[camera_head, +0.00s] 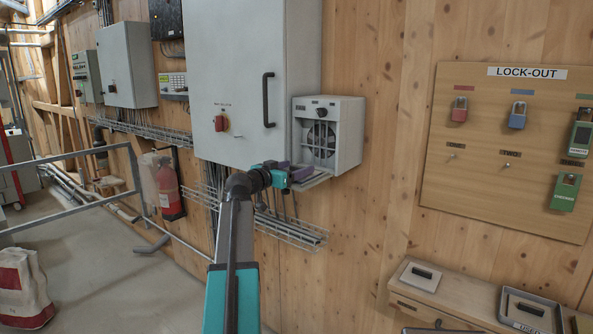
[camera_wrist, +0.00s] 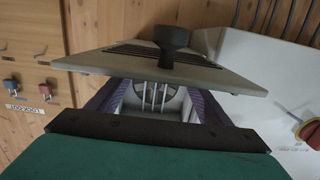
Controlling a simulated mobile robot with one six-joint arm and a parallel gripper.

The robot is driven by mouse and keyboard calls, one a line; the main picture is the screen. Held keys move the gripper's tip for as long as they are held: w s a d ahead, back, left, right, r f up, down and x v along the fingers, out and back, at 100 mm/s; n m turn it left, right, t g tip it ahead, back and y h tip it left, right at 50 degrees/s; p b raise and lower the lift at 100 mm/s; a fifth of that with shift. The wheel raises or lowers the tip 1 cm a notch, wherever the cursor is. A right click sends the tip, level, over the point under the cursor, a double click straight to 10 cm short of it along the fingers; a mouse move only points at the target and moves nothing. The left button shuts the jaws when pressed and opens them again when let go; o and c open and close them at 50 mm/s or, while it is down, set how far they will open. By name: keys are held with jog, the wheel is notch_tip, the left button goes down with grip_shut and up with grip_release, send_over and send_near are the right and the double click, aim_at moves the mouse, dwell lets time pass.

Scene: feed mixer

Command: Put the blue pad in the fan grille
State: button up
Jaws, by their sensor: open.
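The fan grille unit (camera_head: 328,135) is a pale box on the wooden wall, with a dark round fan opening in its front. A pale slotted flap (camera_head: 310,181) sticks out at its lower front. In the wrist view, which is turned over, the flap (camera_wrist: 120,58) with a dark knob (camera_wrist: 172,38) lies just beyond my fingers, and the barred fan opening (camera_wrist: 158,93) shows between them. My gripper (camera_head: 290,174) is open at the unit's lower left, close to the flap; its purple fingers (camera_wrist: 155,105) hold nothing that I can see. I cannot make out the blue pad.
A grey cabinet (camera_head: 235,70) with a black handle and red switch adjoins the unit on the left. A wire cable tray (camera_head: 290,232) runs below. The lock-out board (camera_head: 490,190) hangs at right.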

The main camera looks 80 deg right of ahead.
jog(key=b+v, duration=0.3)
jog(key=v, duration=0.7)
jog(key=shift+a, duration=0.2)
jog(key=shift+w, duration=0.1)
jog(key=shift+f, duration=0.1)
